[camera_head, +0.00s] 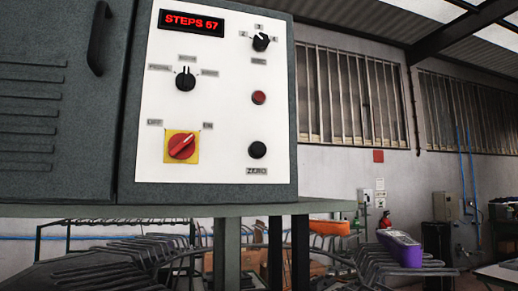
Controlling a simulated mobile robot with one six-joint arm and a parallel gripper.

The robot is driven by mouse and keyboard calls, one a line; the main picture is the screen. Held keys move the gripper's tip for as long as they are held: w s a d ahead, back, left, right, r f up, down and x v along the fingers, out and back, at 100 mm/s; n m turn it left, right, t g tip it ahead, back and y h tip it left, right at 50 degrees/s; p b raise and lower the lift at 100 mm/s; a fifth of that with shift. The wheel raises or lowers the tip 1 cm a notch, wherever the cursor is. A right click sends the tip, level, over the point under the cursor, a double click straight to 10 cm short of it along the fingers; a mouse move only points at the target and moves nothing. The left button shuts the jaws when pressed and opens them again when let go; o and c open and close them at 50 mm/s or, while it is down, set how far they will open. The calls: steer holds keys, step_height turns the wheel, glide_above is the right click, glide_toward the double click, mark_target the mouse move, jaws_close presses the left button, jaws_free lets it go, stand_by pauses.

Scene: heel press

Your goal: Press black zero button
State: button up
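The control panel (225,110) is a white plate on a dark grey cabinet. The black zero button (257,150) is a round knob at the panel's lower right, above a "ZERO" label (257,170). Nothing covers it. A red display (191,22) at the top left reads "STEPS 67". My gripper does not show in this view.
A red button (258,97), black selector knobs (185,79) (261,42) and a red-yellow switch (181,146) share the panel. A grey-green ledge (200,210) runs below it. Metal racks (150,255) stand underneath, one bearing a purple item (399,247).

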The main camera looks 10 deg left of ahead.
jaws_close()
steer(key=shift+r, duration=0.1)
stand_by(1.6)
